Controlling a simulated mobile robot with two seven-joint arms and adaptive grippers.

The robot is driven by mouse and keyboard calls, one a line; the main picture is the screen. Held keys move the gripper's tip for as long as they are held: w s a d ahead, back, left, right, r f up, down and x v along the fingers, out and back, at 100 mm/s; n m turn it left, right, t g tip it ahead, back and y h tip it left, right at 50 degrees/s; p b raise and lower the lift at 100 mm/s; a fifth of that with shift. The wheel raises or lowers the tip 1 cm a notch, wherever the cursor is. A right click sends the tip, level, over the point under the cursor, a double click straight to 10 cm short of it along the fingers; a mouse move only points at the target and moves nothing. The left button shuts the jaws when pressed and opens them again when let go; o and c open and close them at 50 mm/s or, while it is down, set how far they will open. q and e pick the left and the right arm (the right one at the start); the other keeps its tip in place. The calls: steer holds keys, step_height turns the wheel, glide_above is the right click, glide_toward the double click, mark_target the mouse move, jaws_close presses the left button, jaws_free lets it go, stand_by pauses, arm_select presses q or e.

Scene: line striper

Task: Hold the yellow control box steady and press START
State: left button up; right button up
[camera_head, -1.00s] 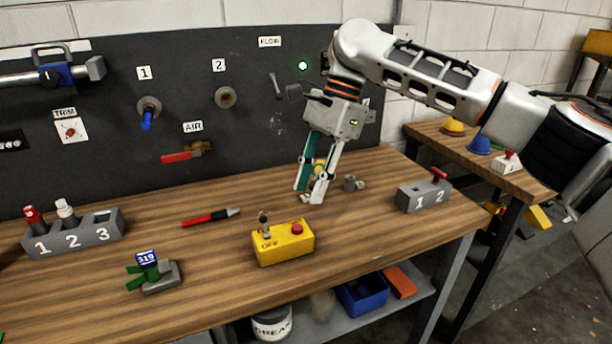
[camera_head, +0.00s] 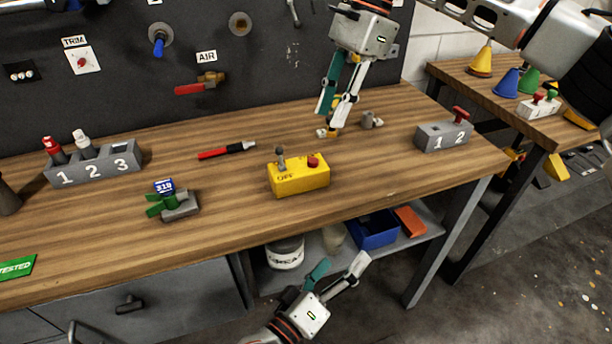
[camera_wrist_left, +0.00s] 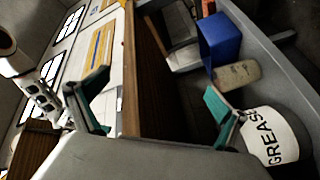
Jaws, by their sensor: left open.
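The yellow control box (camera_head: 299,178) stands on the wooden bench, with a small lever (camera_head: 281,160) at its left and a red button (camera_head: 313,161) at its right. No START label is readable. My left gripper (camera_head: 338,267) is open and empty, below and in front of the bench edge, apart from the box. The left wrist view shows its spread fingers (camera_wrist_left: 155,112). My right gripper (camera_head: 330,122) points down behind the box near the panel. A small yellowish part shows at its fingers; whether it is gripped is unclear.
The bench (camera_head: 240,225) also holds a numbered grey block (camera_head: 95,165), a red pen (camera_head: 227,150), a green-clamped part (camera_head: 174,203) and a grey two-slot block (camera_head: 444,136). A grease tub (camera_head: 286,253) and blue bin (camera_head: 374,230) sit on the shelf below.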

mark_target(300, 172)
arm_select(q)
steer(key=w+d+r+n+t+h, duration=0.1)
steer(key=d+r+h, duration=0.2)
steer(key=d+r, duration=0.3)
steer(key=w+d+r+n+h, duration=0.2)
steer(key=d+r, duration=0.1)
steer(key=r, duration=0.6)
steer(key=w+a+r+n+t+y, duration=0.2)
steer(key=a+r+n+t+y, duration=0.9)
steer(key=a+r+n+y, duration=0.9)
steer(key=w+a+f+n+g+y, duration=0.1)
steer(key=a+f+n+g+y, duration=0.2)
steer(key=f+n+g+y, duration=0.6)
steer(key=w+d+f+n+g+h, duration=0.1)
steer(key=d+f+h, duration=0.1)
steer(key=f, duration=0.1)
steer(key=d+f+n+g+h, duration=0.1)
steer(key=d+f+n+h, duration=0.1)
steer(key=f, duration=0.1)
steer(key=w+d+f+n+g+h, duration=0.1)
steer(key=d+f+h, duration=0.1)
steer(key=f+h, duration=0.1)
steer(key=shift+w+d+n+g, duration=0.1)
steer(key=shift+w+n+g, duration=0.2)
steer(key=shift+w+g, duration=0.1)
steer(key=shift+d+f, duration=0.1)
steer(key=shift+f, duration=0.05)
steer(key=shift+w+f, duration=0.2)
steer(key=shift+w, duration=0.05)
steer(key=shift+x, duration=3.6)
